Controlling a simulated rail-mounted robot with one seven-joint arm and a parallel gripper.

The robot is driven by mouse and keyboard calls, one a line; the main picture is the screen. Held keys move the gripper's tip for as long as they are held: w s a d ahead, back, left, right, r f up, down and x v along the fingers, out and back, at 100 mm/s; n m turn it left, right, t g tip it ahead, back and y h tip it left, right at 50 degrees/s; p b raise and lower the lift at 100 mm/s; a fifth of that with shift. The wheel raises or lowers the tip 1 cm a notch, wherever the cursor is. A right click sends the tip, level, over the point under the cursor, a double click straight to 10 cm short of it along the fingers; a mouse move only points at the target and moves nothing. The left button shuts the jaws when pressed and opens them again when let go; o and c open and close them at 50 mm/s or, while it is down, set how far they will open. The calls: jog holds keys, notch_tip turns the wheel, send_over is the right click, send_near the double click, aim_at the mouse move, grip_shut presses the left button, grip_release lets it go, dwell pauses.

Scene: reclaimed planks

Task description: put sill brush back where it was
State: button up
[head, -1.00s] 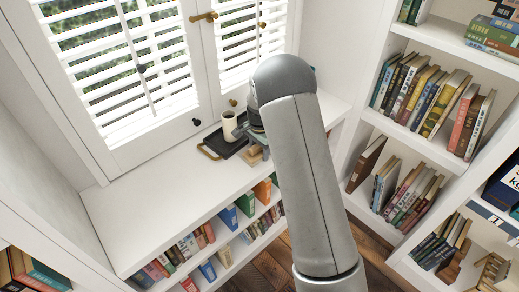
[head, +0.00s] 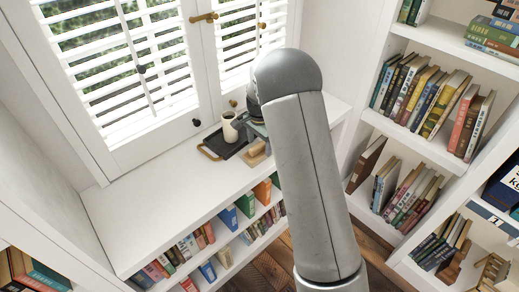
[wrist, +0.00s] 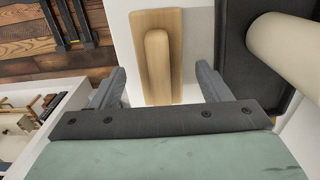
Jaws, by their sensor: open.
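The sill brush is a pale wooden block with a rounded grip on top. It lies on the white sill (head: 130,215), just right of the black tray, in the head view (head: 255,154). In the wrist view the brush (wrist: 157,55) is upper centre, its near end between my fingers in the picture. My gripper (wrist: 160,70) is open, with a gap on each side of the brush and nothing held. In the head view my arm hides most of the gripper. The brush's underside is hidden.
A black tray (head: 212,153) with a cream mug (head: 230,126) stands close on the left of the brush. Shuttered windows (head: 115,60) rise behind the sill. Bookshelves lie below and at right. The left part of the sill is clear.

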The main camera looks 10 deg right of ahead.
aim_at(259, 144)
notch_tip(259, 144, up, 8)
jog(key=shift+f, duration=0.1)
jog(key=shift+s+r, duration=0.15)
jog(key=shift+r, duration=0.2)
jog(key=s+r+n, duration=0.3)
jog(key=s+r, duration=0.1)
jog(key=s, duration=0.6)
jog(key=s+r+n, duration=0.3)
jog(key=s, duration=0.6)
jog(key=s+f+n, duration=0.2)
jog(key=s+n, duration=0.4)
jog(key=s, duration=1)
jog(key=r+p, duration=0.2)
jog(key=r, duration=0.1)
jog(key=r+p, duration=0.1)
jog(key=p, duration=0.1)
jog(key=shift+a+r, duration=0.15)
jog(key=shift+a, duration=0.1)
